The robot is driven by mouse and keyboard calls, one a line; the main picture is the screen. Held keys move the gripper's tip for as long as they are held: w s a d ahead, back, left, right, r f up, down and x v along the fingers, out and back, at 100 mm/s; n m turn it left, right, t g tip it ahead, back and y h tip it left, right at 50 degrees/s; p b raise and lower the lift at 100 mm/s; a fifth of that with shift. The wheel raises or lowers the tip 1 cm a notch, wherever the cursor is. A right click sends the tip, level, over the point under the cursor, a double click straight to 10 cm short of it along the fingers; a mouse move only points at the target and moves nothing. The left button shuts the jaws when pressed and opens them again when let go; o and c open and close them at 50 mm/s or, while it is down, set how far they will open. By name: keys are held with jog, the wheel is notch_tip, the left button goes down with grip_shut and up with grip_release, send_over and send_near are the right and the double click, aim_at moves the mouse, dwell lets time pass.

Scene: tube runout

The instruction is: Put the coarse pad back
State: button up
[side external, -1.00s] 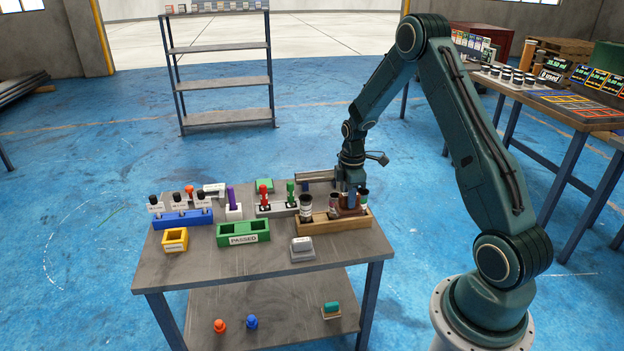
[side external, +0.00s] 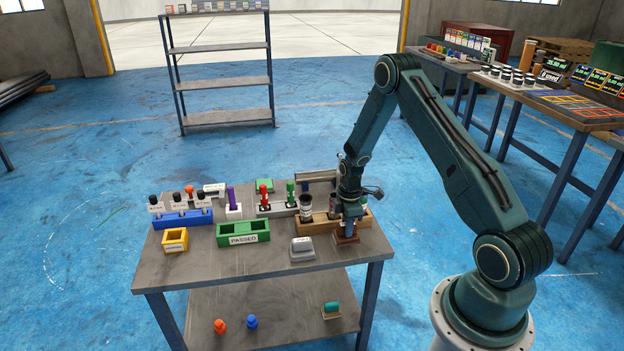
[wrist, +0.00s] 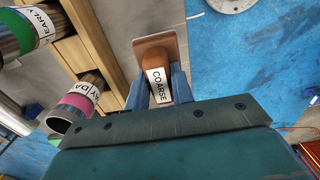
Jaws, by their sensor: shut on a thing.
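The coarse pad is a brown block with a handle and a white label reading COARSE, seen in the wrist view (wrist: 154,54). My gripper (wrist: 160,88) is shut on its handle, with a blue finger on each side. In the side external view the pad (side external: 345,238) is under my gripper (side external: 350,222), at the front right of the table, in front of the wooden rack (side external: 318,226). I cannot tell whether the pad touches the table top.
A cylinder labelled EARLY (wrist: 28,28) and a pink-banded one (wrist: 75,103) stand in the rack, close to my gripper. A grey block (side external: 302,249) lies to the left. A green PASSED tray (side external: 243,240) stands farther left. The table's front right corner (side external: 375,252) is bare.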

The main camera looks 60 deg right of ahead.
jog(key=shift+f, duration=1.8)
jog(key=shift+f, duration=0.1)
jog(key=o, duration=1)
jog(key=shift+c, duration=0.2)
jog(key=shift+r, duration=6.1)
jog(key=shift+r, duration=0.1)
